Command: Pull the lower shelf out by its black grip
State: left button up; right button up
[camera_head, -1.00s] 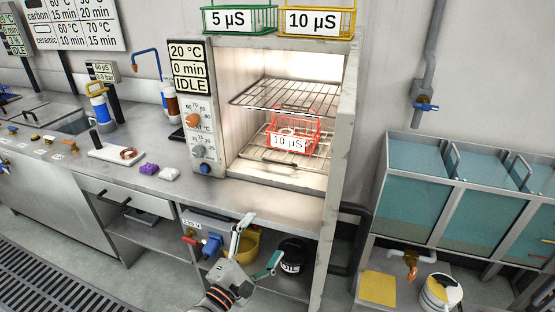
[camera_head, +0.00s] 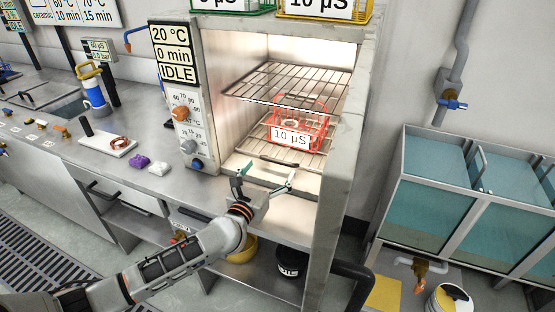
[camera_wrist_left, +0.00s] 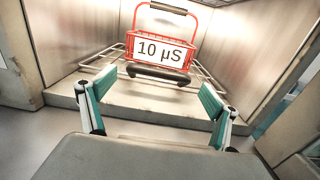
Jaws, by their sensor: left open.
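The lower shelf (camera_head: 311,155) is a wire rack inside the lit oven. Its black grip (camera_head: 279,161) runs along the front edge; in the left wrist view the black grip (camera_wrist_left: 158,75) lies ahead, just below the basket's label. A red basket (camera_head: 301,124) labelled 10 µS stands on the lower shelf; it also shows in the left wrist view (camera_wrist_left: 160,47). My left gripper (camera_head: 264,182) is open and empty in front of the oven opening, with the grip beyond its fingertips and not touched. My right gripper is not in view.
An upper wire shelf (camera_head: 289,84) sits above the basket. The oven's side walls bound the opening, with a control panel (camera_head: 181,105) at left. Blue-green tanks (camera_head: 428,190) stand at right. A yellow bucket (camera_head: 241,250) and a black pot (camera_head: 290,264) are below.

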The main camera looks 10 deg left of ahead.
aim_at(276, 160)
pick_arm(q)
jog(key=shift+w+d, duration=0.2)
jog(key=shift+w, duration=0.65)
jog(key=shift+w+d, duration=0.15)
jog(key=shift+w, duration=0.65)
jog(key=shift+w+d, duration=0.2)
jog(key=shift+w, duration=0.65)
jog(key=shift+s, duration=0.1)
jog(key=c, duration=1.6)
